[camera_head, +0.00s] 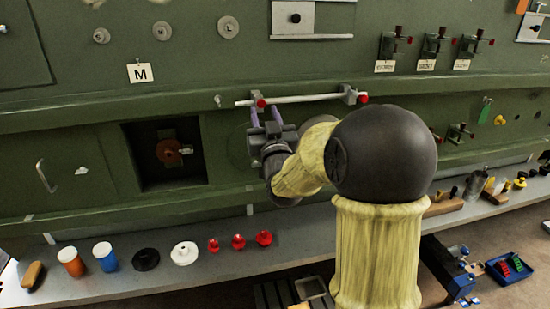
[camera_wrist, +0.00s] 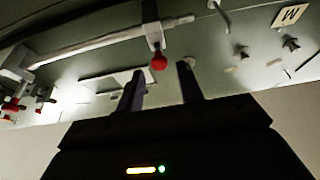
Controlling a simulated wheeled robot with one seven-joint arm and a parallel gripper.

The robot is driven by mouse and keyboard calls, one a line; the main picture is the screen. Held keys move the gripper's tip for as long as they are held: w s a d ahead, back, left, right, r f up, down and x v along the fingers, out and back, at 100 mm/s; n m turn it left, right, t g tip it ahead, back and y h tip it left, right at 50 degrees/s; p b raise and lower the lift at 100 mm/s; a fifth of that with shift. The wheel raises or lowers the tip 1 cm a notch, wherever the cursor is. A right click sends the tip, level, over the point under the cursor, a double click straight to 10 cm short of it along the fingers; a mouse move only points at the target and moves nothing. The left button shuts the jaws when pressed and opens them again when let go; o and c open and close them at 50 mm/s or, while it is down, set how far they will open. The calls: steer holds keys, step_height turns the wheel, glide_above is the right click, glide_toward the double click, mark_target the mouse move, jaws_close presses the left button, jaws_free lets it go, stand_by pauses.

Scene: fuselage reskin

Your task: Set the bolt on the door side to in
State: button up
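A pale horizontal bar (camera_head: 310,98) runs along the green wall above my gripper. A red knob (camera_head: 261,102) sits on a bracket at its left end, and another red knob (camera_head: 363,98) at its right end. The frames do not mark which is the door-side bolt. My gripper (camera_head: 265,110) is at the left knob, its two purple fingers apart. In the wrist view the left-end red knob (camera_wrist: 158,61) shows just beyond and between the open fingers (camera_wrist: 160,80). I see nothing held; contact is unclear.
A square recess with a round rusty part (camera_head: 168,151) lies left of my gripper. Tagged red-knobbed latches (camera_head: 434,45) are at upper right. A shelf (camera_head: 130,285) below carries cups, discs and red knobs. An M plate (camera_head: 140,73) is at upper left.

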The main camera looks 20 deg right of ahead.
steer(key=d+b+v, duration=0.1)
steer(key=b+v, duration=0.4)
steer(key=v, duration=0.7)
steer(key=shift+a, duration=0.4)
steer(key=shift+s, duration=0.1)
step_height(320, 180, down, 18)
steer(key=s+a+g+y, duration=0.1)
steer(key=a+g+y, duration=0.1)
steer(key=g, duration=0.8)
steer(key=s+a+f+n+g, duration=0.1)
steer(key=s+a+f+g, duration=0.1)
steer(key=s+f+g, duration=0.8)
steer(key=s+f, duration=0.1)
steer(key=s, duration=0.4)
steer(key=shift+f, duration=0.2)
